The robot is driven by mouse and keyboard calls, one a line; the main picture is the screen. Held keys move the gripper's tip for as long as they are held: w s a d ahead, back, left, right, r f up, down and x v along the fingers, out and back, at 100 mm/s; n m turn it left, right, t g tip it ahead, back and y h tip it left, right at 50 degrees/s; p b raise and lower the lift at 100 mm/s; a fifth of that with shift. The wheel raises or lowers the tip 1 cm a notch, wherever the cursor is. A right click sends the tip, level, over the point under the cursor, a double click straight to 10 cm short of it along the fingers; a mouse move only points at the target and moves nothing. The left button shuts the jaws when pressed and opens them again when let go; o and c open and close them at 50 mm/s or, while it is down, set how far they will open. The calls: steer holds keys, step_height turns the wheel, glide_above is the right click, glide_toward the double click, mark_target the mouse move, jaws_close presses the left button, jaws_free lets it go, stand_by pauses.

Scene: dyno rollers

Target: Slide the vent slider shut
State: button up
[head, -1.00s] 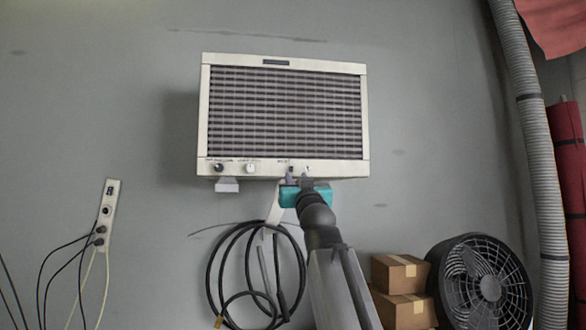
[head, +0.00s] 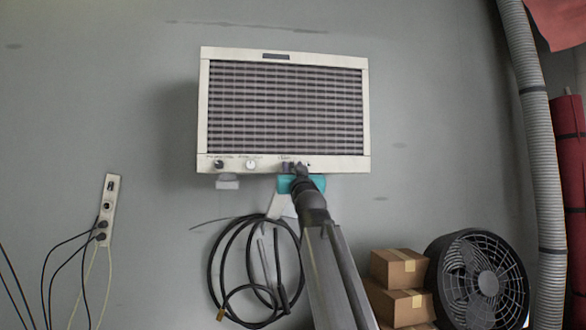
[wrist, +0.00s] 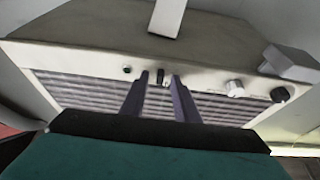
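The wall unit (head: 285,110) is a cream box with a dark slatted grille and a control strip along its lower front. The vent slider (wrist: 161,76) is a small dark tab on that strip, seen in the wrist view between my two fingertips. My gripper (wrist: 160,80) is open, with one dark finger on either side of the tab and gaps showing; I cannot tell whether either finger touches it. In the head view my gripper (head: 294,170) is at the strip's lower edge, right of the knobs, and largely hides the slider.
A dark knob (head: 219,164) and a white knob (head: 250,164) sit left of my gripper on the strip. A coiled hose (head: 213,270) hangs below the unit. Cardboard boxes (head: 398,268) and a black fan (head: 480,280) stand at lower right. The wall around the unit is mostly clear.

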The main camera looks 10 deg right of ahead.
steer(key=shift+c, duration=0.3)
jaws_close()
stand_by(1.1)
